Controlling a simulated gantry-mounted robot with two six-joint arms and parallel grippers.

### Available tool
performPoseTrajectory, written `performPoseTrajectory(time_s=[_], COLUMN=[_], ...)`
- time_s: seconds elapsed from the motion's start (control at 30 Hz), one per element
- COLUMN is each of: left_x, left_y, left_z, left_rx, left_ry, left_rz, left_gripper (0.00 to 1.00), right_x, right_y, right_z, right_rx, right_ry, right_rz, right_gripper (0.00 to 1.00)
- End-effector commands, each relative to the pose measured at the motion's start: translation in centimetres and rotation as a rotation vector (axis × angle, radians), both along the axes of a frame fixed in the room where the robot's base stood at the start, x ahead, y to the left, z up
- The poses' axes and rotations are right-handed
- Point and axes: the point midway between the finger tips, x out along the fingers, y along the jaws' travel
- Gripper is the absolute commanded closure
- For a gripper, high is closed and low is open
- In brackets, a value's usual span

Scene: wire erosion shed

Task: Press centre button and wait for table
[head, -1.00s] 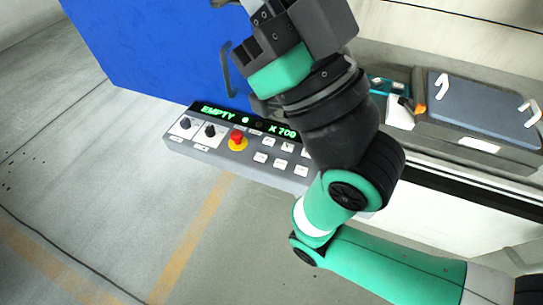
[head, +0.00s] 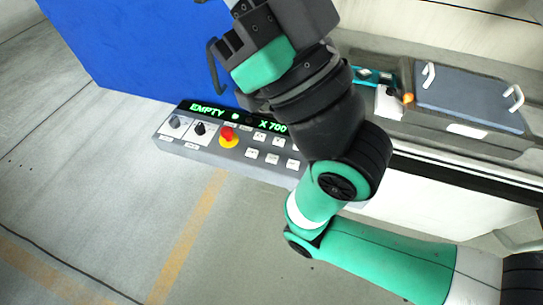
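The grey control panel (head: 172,143) lies tilted across the middle of the head view. Its display (head: 208,109) reads "EMPTY" and "X 700" in green. A red mushroom button (head: 227,133) on a yellow base sits near its middle, with two black knobs (head: 198,129) to the left. Several white buttons (head: 252,153) lie to the right; I cannot tell which one is the centre button. My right arm hides the panel's right end. My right gripper (head: 232,40) is above and beyond the panel, apart from the buttons, its finger opening unclear. My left gripper is out of view.
A blue panel (head: 130,50) with a dark handle (head: 214,68) stands behind the control panel. At the right is a machine bed with a grey-blue plate (head: 470,92) bearing white handles, beside a small orange-tipped part (head: 407,98). The floor at left is clear.

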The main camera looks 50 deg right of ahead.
Motion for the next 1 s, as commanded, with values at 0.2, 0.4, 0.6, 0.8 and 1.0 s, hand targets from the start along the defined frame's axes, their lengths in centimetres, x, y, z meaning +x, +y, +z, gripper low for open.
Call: performPoseTrajectory(time_s=[0.2, 0.4, 0.6, 0.8, 1.0], left_x=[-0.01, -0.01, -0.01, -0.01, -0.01], left_y=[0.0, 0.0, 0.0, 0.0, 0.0], left_z=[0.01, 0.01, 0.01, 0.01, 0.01], left_rx=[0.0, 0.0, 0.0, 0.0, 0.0], left_ry=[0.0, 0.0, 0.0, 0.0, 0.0], left_rz=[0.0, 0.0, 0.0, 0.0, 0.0], left_gripper=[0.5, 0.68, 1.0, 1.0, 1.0], right_x=[0.0, -0.01, 0.0, -0.01, -0.01], right_y=[0.0, 0.0, 0.0, 0.0, 0.0], right_z=[0.0, 0.01, 0.0, 0.01, 0.01], right_rx=[0.0, 0.0, 0.0, 0.0, 0.0], right_ry=[0.0, 0.0, 0.0, 0.0, 0.0], right_rz=[0.0, 0.0, 0.0, 0.0, 0.0], right_gripper=[1.0, 1.0, 1.0, 1.0, 1.0])
